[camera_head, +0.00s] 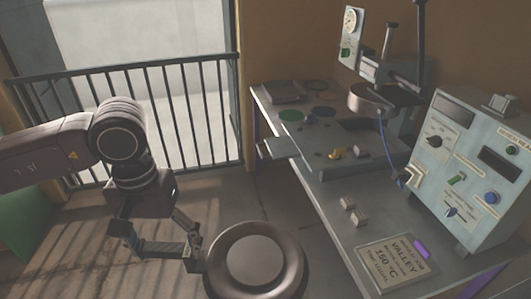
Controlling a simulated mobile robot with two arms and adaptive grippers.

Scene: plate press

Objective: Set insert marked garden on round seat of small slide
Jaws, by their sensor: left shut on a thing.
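My left gripper (194,248) hangs low at the lower left, clear of the bench and to its left. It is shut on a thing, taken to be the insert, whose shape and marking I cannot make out. A round brown ring with a grey centre is right beside its fingertips at the bottom edge; I cannot tell whether this is a part of me. The small slide and its round seat cannot be picked out for sure; a flat pale plate (278,147) juts out at the bench's left edge. My right gripper is not in view.
A railing (205,110) stands behind my left arm. Open floor lies left of the bench.

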